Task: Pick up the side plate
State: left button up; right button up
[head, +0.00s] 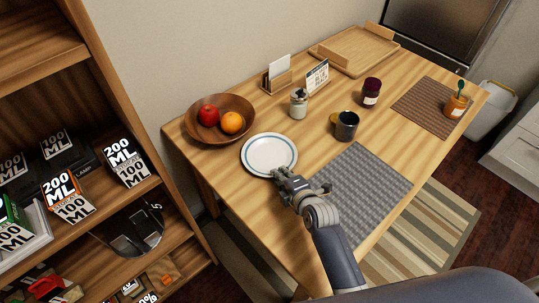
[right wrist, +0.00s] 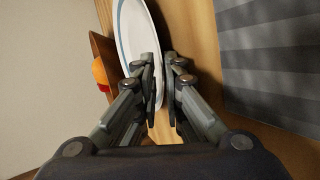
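The side plate (head: 269,153) is white with a thin blue ring, near the left front of the wooden table. I cannot tell whether it is lifted off the tabletop. My right gripper (head: 281,177) is at its near rim. In the right wrist view the plate (right wrist: 135,35) stretches ahead, and its rim runs into the narrow gap between the fingers of my gripper (right wrist: 160,75). One finger covers part of the plate's face; the fingers look closed on the rim. My left gripper is in neither view.
A wooden bowl (head: 247,105) with fruit stands close behind the plate. A grey placemat (head: 365,185) lies to its right, with a dark mug (head: 346,125) beyond. A jar (head: 298,103) stands behind. Shelves (head: 115,90) rise at the left.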

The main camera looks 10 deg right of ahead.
grip_shut()
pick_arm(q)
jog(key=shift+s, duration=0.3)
pick_arm(e)
jog(key=shift+r, duration=0.1)
